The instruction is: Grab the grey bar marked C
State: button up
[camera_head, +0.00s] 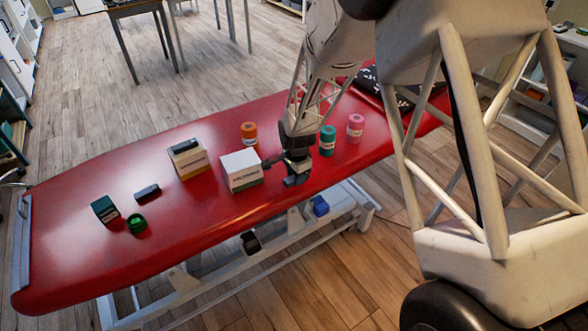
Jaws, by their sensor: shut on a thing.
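My gripper (284,170) is low over the red couch top, just right of a white box with a green base (242,170). It is shut on a small dark-grey thing that I can barely tell from the dark fingers. Whether that is a bar, and any letter on it, I cannot make out. A dark grey bar (147,191) lies on the couch left of the middle. Another dark bar (185,146) lies on top of a yellow and white box (188,160). No letter is readable on either bar.
The red couch (75,215) also holds a dark green box (105,208), a green round container (137,223), an orange jar (249,133), a teal jar (327,140) and a pink jar (355,127). The jars stand close to my gripper. The couch's left end is clear.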

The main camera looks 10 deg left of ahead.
jog(key=shift+s+d+r, duration=0.1)
jog(key=shift+s+d, duration=0.15)
jog(key=shift+s, duration=0.2)
dwell(0.5)
